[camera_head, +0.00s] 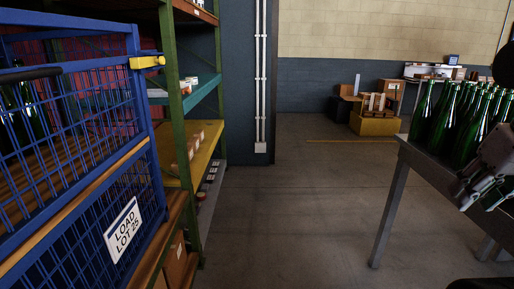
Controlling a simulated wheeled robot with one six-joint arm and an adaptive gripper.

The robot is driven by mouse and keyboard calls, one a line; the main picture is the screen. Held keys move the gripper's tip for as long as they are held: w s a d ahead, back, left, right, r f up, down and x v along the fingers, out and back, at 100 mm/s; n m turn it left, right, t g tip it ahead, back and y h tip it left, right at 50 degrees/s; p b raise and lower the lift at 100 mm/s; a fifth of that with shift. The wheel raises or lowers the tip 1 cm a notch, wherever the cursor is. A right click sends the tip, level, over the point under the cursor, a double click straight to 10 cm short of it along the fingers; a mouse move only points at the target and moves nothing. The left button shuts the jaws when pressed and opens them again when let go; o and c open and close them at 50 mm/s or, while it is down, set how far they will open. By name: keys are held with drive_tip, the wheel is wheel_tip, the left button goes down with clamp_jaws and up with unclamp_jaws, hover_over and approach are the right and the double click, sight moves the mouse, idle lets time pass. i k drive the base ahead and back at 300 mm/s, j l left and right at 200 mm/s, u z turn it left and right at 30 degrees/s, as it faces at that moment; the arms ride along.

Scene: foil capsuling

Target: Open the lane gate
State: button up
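A blue wire-mesh cage (98,171) with a yellow fitting (147,62) at its upper right corner fills the left side. It bears a white sign (123,229) reading "LOAD LOT 25". I cannot tell whether any panel of it is the lane gate, and nothing else in view is clearly a gate. A dark bar (30,75) crosses the cage's upper left. My gripper (484,178) is at the right edge, in front of green bottles and far from the cage. It is partly cut off, and its finger opening is unclear.
Several green bottles (440,115) stand on a grey table (394,205) at the right. Green-framed shelving (175,110) stands behind the cage, beside a dark wall. Boxes on a yellow stand (375,124) are at the back. The floor (290,220) between cage and table is clear.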

sight(187, 89)
drive_tip(key=i, duration=4.6)
drive_tip(key=i+l+u, duration=0.1)
drive_tip(key=i, duration=0.75)
drive_tip(key=i+l+u, duration=0.15)
drive_tip(key=i, duration=0.7)
drive_tip(key=i+u, duration=0.1)
drive_tip(key=u, duration=3.25)
